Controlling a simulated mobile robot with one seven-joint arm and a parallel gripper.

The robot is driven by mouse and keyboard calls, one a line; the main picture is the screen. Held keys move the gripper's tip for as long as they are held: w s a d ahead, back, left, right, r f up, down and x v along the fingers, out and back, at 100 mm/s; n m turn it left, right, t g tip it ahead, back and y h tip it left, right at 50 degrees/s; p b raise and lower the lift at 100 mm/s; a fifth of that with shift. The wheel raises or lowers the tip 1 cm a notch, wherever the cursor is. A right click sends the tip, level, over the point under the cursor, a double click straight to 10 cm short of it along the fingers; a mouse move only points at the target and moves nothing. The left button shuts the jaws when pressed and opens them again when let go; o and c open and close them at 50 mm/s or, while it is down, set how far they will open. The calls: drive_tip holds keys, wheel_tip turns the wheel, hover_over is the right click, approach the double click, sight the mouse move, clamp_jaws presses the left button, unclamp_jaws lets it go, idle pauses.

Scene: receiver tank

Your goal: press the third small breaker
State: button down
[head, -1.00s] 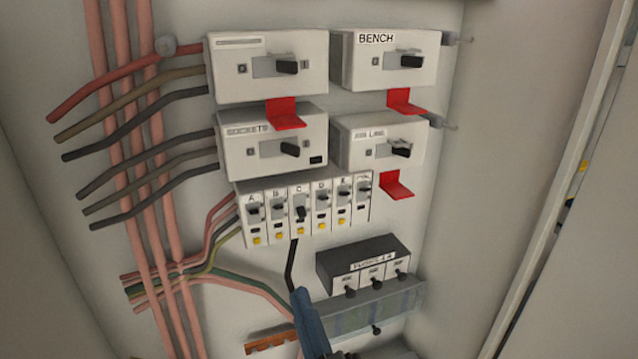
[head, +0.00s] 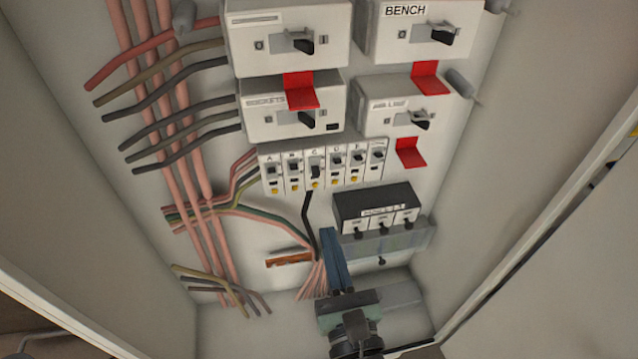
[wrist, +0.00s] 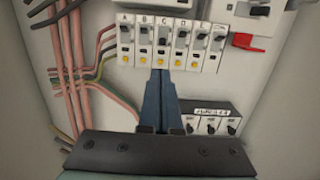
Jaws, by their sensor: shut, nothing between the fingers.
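The row of small breakers (head: 325,165) is marked A to E from the left, with one more unit at the right end. The third breaker, C (head: 315,170), has a dark toggle that looks lower than its neighbours' and a yellow button below. It also shows in the wrist view (wrist: 162,38). My gripper (head: 328,232) is shut, its blue fingers together and empty. In the head view the tips lie below the row. In the wrist view the fingertips (wrist: 160,72) line up just under C's yellow button; I cannot tell whether they touch.
Large switch boxes, including BENCH (head: 415,28), sit above with red tabs (head: 301,90) sticking out. A black block (head: 376,208) with several knobs is right of my fingers. Cables (head: 180,150) run at left. Cabinet side walls (head: 85,170) close in both sides.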

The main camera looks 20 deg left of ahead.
sight(315, 170)
drive_tip(key=p+x, duration=0.2)
drive_tip(key=x, duration=0.8)
